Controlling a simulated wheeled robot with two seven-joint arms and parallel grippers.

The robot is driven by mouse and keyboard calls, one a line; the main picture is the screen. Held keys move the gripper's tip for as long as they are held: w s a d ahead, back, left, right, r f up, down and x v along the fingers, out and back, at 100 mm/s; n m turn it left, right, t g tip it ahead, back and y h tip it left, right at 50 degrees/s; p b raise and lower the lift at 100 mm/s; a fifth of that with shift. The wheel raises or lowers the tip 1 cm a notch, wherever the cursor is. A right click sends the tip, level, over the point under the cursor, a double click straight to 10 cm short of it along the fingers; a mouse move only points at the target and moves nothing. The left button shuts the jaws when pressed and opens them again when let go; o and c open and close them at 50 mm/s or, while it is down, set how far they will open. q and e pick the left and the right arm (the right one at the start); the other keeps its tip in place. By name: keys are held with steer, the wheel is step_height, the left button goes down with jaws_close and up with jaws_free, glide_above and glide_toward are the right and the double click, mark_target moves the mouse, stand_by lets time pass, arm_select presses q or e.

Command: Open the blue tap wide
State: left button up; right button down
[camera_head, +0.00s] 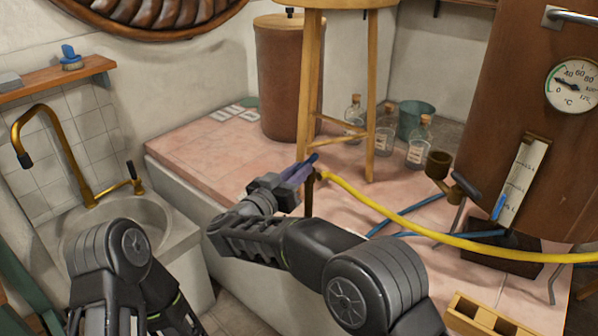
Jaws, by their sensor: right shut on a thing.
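The blue tap (313,158) is at the edge of the pink tiled ledge, in front of the stool. Only a small dark blue part of its handle shows. My right gripper (300,171) reaches in from the lower right and is shut on the blue tap's handle. The jaws hide most of the handle, so its exact angle cannot be told. My left arm shows at the lower left, but its gripper is out of view.
A wooden stool (312,85) stands just behind the tap. The yellow hose (425,230) runs right across the ledge (205,157). Several glass bottles (384,140) and a green bucket (416,118) stand behind. A sink (125,225) with a brass faucet (68,150) is at left.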

steer(key=c, duration=1.3)
jaws_free()
steer(key=shift+c, duration=0.2)
steer(key=v, duration=0.7)
steer(key=shift+s, duration=0.3)
steer(key=shift+s+a, duration=0.1)
steer(key=shift+a, duration=0.1)
